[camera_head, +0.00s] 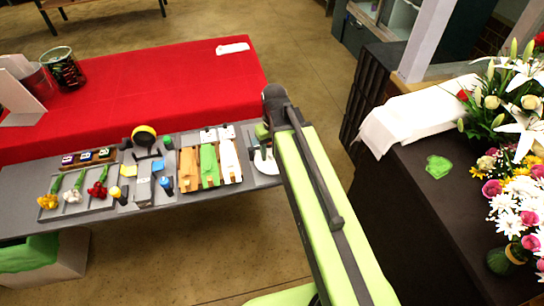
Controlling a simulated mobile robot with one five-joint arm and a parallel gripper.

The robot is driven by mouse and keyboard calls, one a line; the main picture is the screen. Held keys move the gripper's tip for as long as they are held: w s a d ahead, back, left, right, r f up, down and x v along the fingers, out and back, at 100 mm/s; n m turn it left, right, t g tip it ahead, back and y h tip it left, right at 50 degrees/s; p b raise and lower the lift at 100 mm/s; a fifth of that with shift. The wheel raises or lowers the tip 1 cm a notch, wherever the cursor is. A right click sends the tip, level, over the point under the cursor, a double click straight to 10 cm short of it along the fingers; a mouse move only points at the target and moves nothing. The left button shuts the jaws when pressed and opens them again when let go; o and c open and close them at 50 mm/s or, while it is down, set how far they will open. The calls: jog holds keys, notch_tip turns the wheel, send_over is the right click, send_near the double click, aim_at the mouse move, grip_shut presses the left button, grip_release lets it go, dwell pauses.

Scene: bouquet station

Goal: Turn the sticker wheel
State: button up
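A round disc with a dark face and yellow edge (144,135) stands at the back of the grey worktable, behind a small grey stand; it may be the sticker wheel, but no stickers can be made out on it. My green arm comes up from the bottom right and ends in a dark joint to the right of the disc, well apart from it. My gripper's fingers cannot be made out, so whether they are open or shut does not show. A white curved item (265,161) lies beside the arm, partly hidden by it.
The worktable also holds flowers in a tray (75,208), small yellow and blue items, and orange, green (209,165) and white strips. A red-covered table (160,88) lies behind. A dark counter (415,200) with bouquets stands right. Open floor lies between.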

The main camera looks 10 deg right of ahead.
jog(key=shift+r, duration=0.1)
grip_shut()
jog(key=shift+n, duration=0.3)
jog(key=n, duration=0.3)
jog(key=shift+n, duration=0.3)
jog(key=n, duration=0.4)
jog(key=shift+n, duration=0.3)
jog(key=n, duration=0.4)
jog(key=shift+n, duration=2.5)
